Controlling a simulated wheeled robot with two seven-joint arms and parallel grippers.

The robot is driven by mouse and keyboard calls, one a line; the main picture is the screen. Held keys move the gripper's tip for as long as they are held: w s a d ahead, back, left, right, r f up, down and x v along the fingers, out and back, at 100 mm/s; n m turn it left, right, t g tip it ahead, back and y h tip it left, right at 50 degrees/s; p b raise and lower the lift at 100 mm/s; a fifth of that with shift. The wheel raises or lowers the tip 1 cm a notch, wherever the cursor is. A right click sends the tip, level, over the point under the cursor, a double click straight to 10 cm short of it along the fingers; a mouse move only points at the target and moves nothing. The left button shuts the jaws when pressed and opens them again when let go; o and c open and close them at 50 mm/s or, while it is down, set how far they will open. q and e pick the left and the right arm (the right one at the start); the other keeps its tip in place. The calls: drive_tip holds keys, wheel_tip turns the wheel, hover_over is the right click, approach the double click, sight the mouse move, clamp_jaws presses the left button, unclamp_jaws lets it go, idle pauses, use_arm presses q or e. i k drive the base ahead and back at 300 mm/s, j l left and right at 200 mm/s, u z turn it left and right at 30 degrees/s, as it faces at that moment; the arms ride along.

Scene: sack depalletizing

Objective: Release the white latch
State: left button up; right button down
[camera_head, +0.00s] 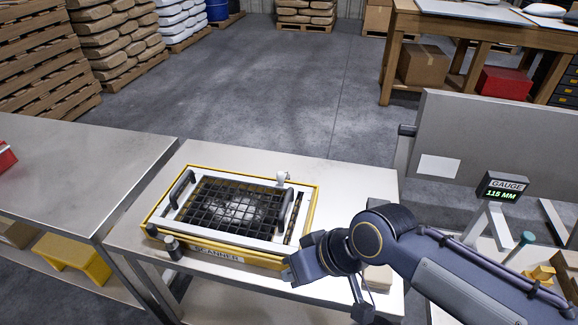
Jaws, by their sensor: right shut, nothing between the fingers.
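A white latch (282,177) stands at the back edge of the yellow-rimmed scanner frame (152,213), right of its middle. The scanner lies on a steel table and holds a black grid (208,205) over a dark, shiny lump. A black handle (182,190) is at the left of the grid and another (297,208) at the right. My right gripper (288,272) is shut and empty by the scanner's front right corner, apart from the latch. The wrist hides part of that corner. My left gripper is not in view.
A dark knob (172,247) is at the scanner's front left. A grey panel (500,140) and a gauge reading 115 MM (502,187) stand at the right. Another steel table (75,165) is at the left.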

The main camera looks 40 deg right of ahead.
sight(281, 175)
drive_tip(key=z, duration=1.15)
drive_tip(key=i+j, duration=0.1)
drive_tip(key=j, duration=0.25)
drive_tip(key=i+j, duration=0.1)
drive_tip(key=j, duration=0.25)
drive_tip(key=i+j, duration=0.1)
drive_tip(key=j, duration=0.25)
drive_tip(key=i+j, duration=0.15)
drive_tip(key=j, duration=0.15)
